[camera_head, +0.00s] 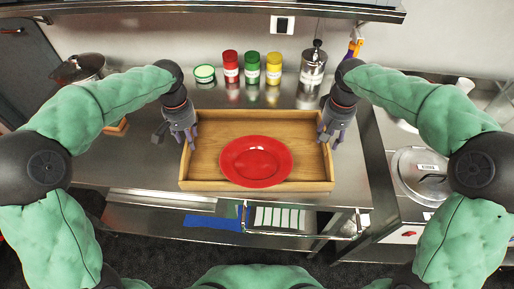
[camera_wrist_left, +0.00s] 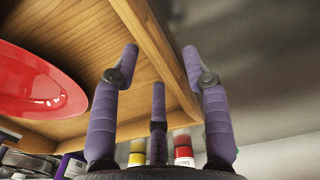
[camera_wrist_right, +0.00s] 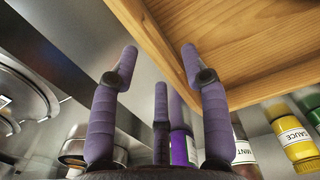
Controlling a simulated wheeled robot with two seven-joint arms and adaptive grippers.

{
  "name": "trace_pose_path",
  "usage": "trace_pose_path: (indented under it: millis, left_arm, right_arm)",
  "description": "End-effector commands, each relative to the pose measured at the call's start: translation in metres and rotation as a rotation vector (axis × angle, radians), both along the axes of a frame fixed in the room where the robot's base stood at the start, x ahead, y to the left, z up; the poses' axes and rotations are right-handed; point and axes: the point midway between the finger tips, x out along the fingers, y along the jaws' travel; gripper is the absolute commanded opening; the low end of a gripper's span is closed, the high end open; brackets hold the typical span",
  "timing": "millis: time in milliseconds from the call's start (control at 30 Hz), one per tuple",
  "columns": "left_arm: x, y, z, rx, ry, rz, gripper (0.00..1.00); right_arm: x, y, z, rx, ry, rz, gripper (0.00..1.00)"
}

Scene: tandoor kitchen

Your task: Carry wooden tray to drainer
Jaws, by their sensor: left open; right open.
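The wooden tray (camera_head: 210,156) sits on the steel counter in the head view, with a red plate (camera_head: 256,161) inside it. My left gripper (camera_head: 188,143) is open at the tray's left wall. In the left wrist view the tray's wall (camera_wrist_left: 148,32) runs between its spread fingertips. My right gripper (camera_head: 330,138) is open at the tray's right wall. In the right wrist view the wall (camera_wrist_right: 152,38) likewise lies between the fingertips. I cannot tell whether any finger touches the wood. A wire rack with white slats (camera_head: 278,217), perhaps the drainer, shows below the counter's front edge.
Red (camera_head: 231,66), green (camera_head: 252,68) and yellow (camera_head: 274,68) jars, a small green-rimmed tub (camera_head: 205,74) and a steel canister (camera_head: 313,66) stand behind the tray. A lidded pot (camera_head: 418,172) is at the right. Bare counter (camera_head: 130,165) lies left of the tray.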

Motion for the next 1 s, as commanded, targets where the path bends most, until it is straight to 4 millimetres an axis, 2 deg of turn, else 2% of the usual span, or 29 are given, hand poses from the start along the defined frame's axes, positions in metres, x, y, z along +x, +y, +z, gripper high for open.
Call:
trace_pose_path:
  millis: [200, 533, 567, 700, 733, 1000]
  left_arm:
    - [0.000, 0.000, -0.016, 0.000, 0.000, 0.000, 0.46]
    - [0.000, 0.000, -0.018, 0.000, 0.000, -0.001, 0.46]
    - [0.000, 0.000, -0.018, 0.000, 0.000, -0.001, 0.44]
    - [0.000, 0.000, -0.018, 0.000, 0.000, -0.001, 0.04]
    - [0.000, 0.000, -0.018, 0.000, 0.000, -0.001, 0.00]
    - [0.000, 0.000, -0.018, 0.000, 0.000, -0.001, 0.00]
  right_arm:
    - [0.000, 0.000, -0.016, 0.000, -0.001, 0.000, 0.46]
    - [0.000, 0.000, -0.018, 0.000, -0.001, 0.001, 0.46]
    - [0.000, 0.000, -0.018, 0.000, -0.001, 0.001, 0.44]
    - [0.000, 0.000, -0.018, 0.000, -0.001, 0.001, 0.04]
    - [0.000, 0.000, -0.018, 0.000, -0.001, 0.001, 0.00]
    - [0.000, 0.000, -0.018, 0.000, -0.001, 0.001, 0.00]
